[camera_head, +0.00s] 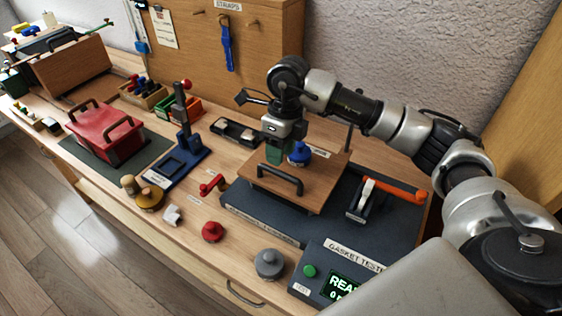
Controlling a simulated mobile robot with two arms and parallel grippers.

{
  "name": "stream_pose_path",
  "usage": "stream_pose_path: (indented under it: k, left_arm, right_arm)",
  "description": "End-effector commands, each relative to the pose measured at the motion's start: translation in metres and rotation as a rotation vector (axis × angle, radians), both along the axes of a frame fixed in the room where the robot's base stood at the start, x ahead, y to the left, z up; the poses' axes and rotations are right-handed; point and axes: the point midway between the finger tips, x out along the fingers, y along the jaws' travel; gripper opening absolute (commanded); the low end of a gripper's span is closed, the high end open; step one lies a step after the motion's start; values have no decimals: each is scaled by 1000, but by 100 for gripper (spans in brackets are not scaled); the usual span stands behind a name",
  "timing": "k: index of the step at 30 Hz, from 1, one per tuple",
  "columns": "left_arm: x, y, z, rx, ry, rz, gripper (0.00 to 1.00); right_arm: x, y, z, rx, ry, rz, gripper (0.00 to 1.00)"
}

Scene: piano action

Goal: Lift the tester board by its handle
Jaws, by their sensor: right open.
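The tester board (318,185) is a flat brown wooden plate lying at the right of the bench, at the back of a dark tester base. Its black bar handle (285,180) stands up near the plate's front-left part. My right gripper (275,154) points down just above the board, behind the handle and apart from it in the picture. The exact gap between fingertips and board cannot be judged. My left gripper is not in view.
The labelled gasket tester (318,270) is in front. A red lidded box (107,128) stands far left.

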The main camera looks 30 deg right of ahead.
Motion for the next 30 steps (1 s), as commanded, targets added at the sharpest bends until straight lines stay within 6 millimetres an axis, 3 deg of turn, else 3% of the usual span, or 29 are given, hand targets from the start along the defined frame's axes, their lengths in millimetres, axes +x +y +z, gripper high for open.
stream_pose_path:
  k: [3, 9, 19, 20, 27, 30]
  left_arm:
    - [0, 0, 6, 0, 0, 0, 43]
    - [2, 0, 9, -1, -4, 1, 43]
    - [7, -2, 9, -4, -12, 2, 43]
    - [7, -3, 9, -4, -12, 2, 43]
    - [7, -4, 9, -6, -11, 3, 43]
    - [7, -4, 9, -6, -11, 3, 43]
  right_arm:
    - [-3, 4, -20, 1, 3, -1, 41]
    - [-5, 7, -41, 0, 1, 0, 41]
    - [-5, 8, -45, 0, -1, 0, 41]
    - [-5, 8, -45, 0, -1, 0, 40]
    - [-4, 8, -45, 0, -1, 0, 3]
    - [-4, 8, -45, 0, -1, 0, 0]
